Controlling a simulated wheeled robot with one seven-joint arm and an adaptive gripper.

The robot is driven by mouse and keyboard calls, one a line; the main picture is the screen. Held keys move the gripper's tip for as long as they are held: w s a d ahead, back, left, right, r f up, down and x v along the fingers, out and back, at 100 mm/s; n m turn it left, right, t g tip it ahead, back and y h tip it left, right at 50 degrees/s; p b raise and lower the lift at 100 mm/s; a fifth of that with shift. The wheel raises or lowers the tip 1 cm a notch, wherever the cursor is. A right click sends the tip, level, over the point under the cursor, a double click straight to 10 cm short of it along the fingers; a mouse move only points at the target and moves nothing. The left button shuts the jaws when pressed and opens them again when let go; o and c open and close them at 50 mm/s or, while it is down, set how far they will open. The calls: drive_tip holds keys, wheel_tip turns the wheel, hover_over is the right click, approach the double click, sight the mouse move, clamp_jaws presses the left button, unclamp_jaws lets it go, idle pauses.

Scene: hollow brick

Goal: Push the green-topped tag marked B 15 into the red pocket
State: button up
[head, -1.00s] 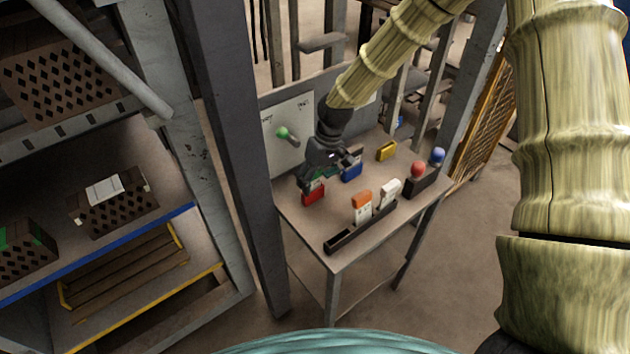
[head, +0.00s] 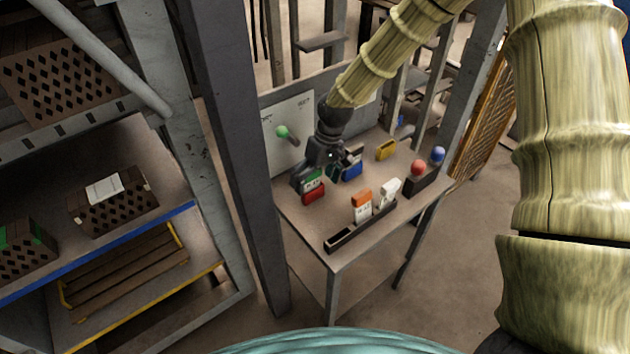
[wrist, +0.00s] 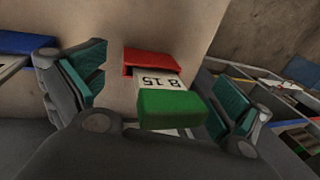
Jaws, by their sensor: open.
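The green-topped tag marked B 15 (wrist: 172,108) stands in the red pocket (wrist: 150,62), with its white label still showing between the green top and the pocket. In the head view the tag (head: 313,179) and the red pocket (head: 314,196) are near the table's left edge. My gripper (wrist: 160,90) is open, with one teal-padded finger on each side of the tag and visible space between. In the head view my gripper (head: 320,172) is just above and behind the tag. How deep the tag sits inside the pocket is hidden.
A blue pocket (head: 351,173) holding a tag is close on the right, with a yellow pocket (head: 386,151) behind. A dark rack (head: 345,240) with orange-topped and white tags lies in front.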

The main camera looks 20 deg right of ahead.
drive_tip(key=v, duration=1.2)
drive_tip(key=shift+d, duration=0.1)
